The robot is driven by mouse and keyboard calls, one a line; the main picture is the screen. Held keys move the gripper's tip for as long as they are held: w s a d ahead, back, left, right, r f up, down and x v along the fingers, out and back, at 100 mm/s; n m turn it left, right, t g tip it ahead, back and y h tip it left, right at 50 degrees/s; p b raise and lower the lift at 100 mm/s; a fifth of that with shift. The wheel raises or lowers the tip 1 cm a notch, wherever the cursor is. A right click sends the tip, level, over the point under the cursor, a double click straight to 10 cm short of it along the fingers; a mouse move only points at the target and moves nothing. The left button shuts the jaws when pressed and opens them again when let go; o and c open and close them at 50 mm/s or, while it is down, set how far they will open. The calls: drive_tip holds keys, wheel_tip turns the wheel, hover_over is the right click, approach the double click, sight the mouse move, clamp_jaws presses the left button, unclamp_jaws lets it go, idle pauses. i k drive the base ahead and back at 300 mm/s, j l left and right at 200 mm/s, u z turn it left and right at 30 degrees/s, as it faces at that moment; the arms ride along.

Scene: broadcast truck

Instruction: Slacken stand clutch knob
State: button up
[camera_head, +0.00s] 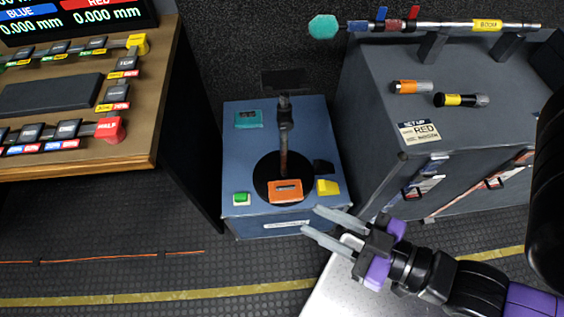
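A short stand rises from a round black base (262,190) on top of a blue case (237,160) in the middle of the view. Its upright pole (284,150) carries a black clamp-like head (285,112) at the top. I cannot tell for sure which part is the clutch knob; a small black piece (322,167) sits just right of the base. My gripper (310,219) is open and empty, its two grey fingers apart. It is in front and right of the blue case, pointing left, touching nothing that I can see.
The blue case also bears a teal box (248,119), an orange block (285,191), a yellow block (328,187) and a green button (240,198). A console desk (140,150) stands left. A grey cabinet (370,120) with a boom (440,26) stands right.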

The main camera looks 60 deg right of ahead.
sight(284, 125)
drive_tip(key=k+j, duration=0.1)
drive_tip(key=j, duration=0.8)
drive_tip(key=k+j+z, duration=0.1)
drive_tip(key=j, duration=0.35)
